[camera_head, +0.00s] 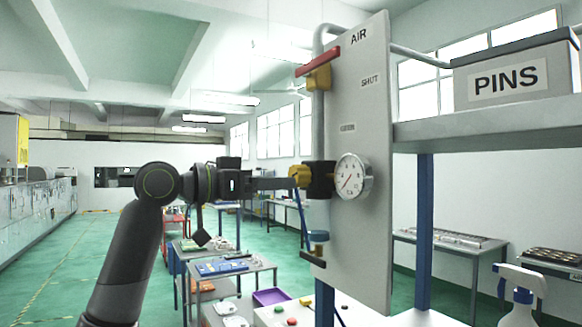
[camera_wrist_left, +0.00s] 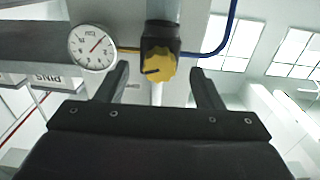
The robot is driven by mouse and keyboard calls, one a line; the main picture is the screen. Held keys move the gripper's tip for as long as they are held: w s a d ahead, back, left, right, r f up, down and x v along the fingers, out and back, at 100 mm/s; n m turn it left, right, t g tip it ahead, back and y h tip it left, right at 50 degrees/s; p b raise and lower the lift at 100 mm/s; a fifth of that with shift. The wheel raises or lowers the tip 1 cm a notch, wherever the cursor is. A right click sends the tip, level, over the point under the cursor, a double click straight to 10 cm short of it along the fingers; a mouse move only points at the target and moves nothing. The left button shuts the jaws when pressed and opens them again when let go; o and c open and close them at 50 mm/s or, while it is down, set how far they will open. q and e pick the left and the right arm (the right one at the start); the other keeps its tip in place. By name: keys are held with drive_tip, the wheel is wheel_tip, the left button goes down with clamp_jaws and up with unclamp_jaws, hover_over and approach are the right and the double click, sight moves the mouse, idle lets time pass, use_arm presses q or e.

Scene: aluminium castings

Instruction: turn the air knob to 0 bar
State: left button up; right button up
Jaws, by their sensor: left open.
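The yellow air knob (camera_head: 299,176) sits on a black regulator body (camera_head: 320,180) on the pipe at the panel's left edge. The knob also shows in the left wrist view (camera_wrist_left: 160,67). A round white gauge (camera_head: 352,176) with a red needle is right of it; it also shows in the left wrist view (camera_wrist_left: 92,47). The exact reading is too small to tell. My left gripper (camera_head: 286,183) points at the knob from the left. Its fingers are open, one to each side of the knob in the left wrist view, with no visible contact. My right gripper is out of view.
The grey panel (camera_head: 358,240) is marked AIR and SHUT. A red lever (camera_head: 318,62) is above the knob and a blue-topped fitting (camera_head: 318,237) below. A shelf (camera_head: 480,125) with a PINS box (camera_head: 512,75) stands right. Green floor (camera_head: 100,255) is clear at left.

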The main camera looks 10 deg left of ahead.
sight(299, 176)
use_arm(q)
drive_tip(key=p+x, duration=0.1)
drive_tip(key=x, duration=0.3)
drive_tip(key=shift+d+p, duration=0.1)
drive_tip(key=shift+p, duration=0.25)
drive_tip(key=c, duration=1)
